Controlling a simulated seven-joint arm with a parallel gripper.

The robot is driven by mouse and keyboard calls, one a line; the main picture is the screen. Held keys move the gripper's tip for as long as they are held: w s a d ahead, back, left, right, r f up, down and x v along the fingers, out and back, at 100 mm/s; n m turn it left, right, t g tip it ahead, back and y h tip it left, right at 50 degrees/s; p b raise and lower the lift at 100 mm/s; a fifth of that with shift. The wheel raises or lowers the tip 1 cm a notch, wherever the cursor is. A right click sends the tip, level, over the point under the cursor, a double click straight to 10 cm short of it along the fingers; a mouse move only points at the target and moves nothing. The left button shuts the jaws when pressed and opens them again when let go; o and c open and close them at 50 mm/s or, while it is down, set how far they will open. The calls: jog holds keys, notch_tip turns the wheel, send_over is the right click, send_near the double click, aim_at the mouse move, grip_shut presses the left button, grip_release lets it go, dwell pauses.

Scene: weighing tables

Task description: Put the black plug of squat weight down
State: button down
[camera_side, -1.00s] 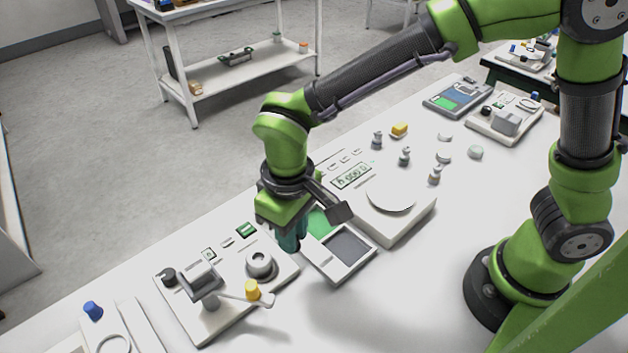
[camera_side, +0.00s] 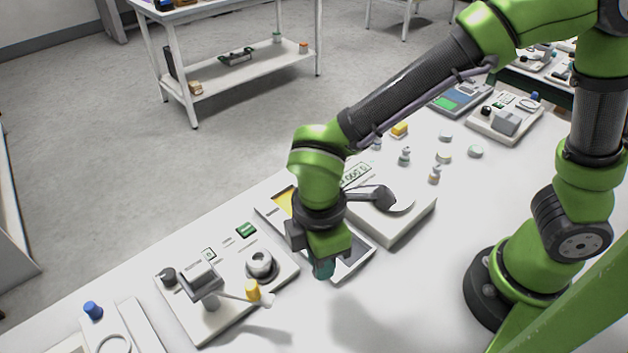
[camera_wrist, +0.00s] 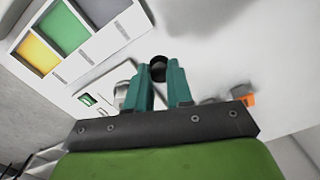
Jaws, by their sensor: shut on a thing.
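My gripper (camera_side: 323,270) is shut on the black plug (camera_wrist: 158,70), which sits between the teal fingertips in the wrist view. In the side view the plug is hidden by the fingers. The gripper hangs above the white table near the front of a flat tray with coloured fields (camera_side: 352,271). In the wrist view the tray's green field (camera_wrist: 65,27) lies to the left of the fingers, with a yellow and a grey field beside it. I cannot tell the exact height of the plug.
A scale (camera_side: 398,232) with a round pan stands right behind the tray. A device with a lever and a yellow knob (camera_side: 252,287) stands on the left. Several small weights and a yellow block (camera_side: 400,130) stand farther back. The table front is clear.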

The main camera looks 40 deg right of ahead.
aim_at(309, 299)
jog(key=f+n, duration=0.2)
jog(key=a+f+n, duration=0.1)
jog(key=f+n, duration=0.1)
jog(key=f, duration=0.1)
jog(key=w+f+n, duration=0.1)
jog(key=f+n, duration=0.2)
jog(key=shift+a, duration=0.35)
jog(key=shift+f, duration=0.15)
jog(key=c, duration=1)
grip_release()
jog(key=shift+r, duration=0.2)
